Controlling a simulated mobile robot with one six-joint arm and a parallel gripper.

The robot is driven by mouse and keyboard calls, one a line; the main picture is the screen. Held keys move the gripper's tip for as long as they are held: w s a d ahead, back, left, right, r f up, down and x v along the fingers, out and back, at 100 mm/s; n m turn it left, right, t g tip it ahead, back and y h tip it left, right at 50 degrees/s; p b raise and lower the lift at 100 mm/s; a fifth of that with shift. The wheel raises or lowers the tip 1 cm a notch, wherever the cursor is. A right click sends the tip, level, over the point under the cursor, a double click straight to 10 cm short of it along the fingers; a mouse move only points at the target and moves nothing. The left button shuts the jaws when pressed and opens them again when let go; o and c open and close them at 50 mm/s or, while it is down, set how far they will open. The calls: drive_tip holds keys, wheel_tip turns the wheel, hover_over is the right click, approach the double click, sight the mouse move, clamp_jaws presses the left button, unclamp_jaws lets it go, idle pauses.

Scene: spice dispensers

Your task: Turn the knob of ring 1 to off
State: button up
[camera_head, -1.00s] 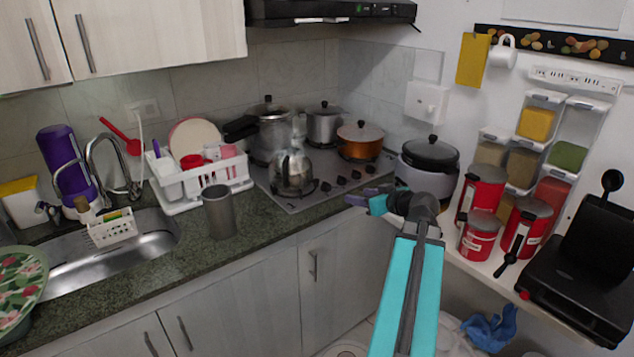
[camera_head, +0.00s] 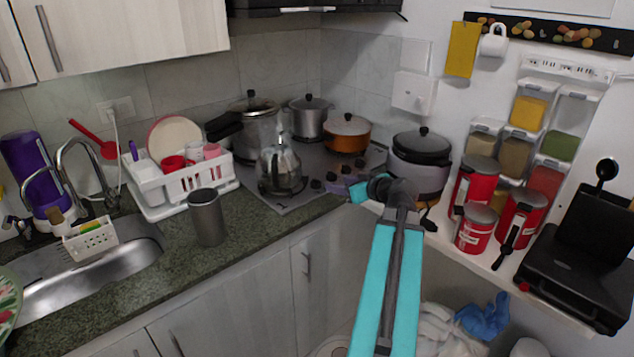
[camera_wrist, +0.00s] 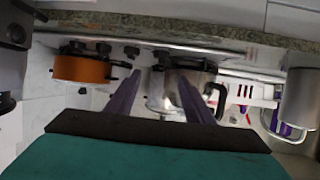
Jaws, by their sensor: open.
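The stove (camera_head: 300,196) is a steel cooktop set in the counter corner. A row of dark knobs (camera_head: 316,184) runs along its front right edge. I cannot tell which one is ring 1, nor how it is turned. In the wrist view several knobs (camera_wrist: 103,48) show near the top, by the counter edge. My gripper (camera_head: 345,189) is close to the knob row at its right end and partly covers it. In the wrist view its two purple fingers are spread, with nothing between them (camera_wrist: 160,82). I cannot see any finger touching a knob.
A steel kettle (camera_head: 280,168), a pressure cooker (camera_head: 255,125), a steel pot (camera_head: 310,122) and an orange pot (camera_head: 346,134) stand on the stove. A rice cooker (camera_head: 421,177) stands right of my gripper. A grey cup (camera_head: 207,217) and dish rack (camera_head: 150,190) are left.

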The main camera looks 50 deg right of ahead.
sight(319, 181)
drive_tip(key=p+x, duration=0.3)
drive_tip(key=x, duration=1)
drive_tip(key=shift+w+f, duration=0.2)
drive_tip(key=shift+f, duration=0.05)
drive_tip(key=c, duration=1)
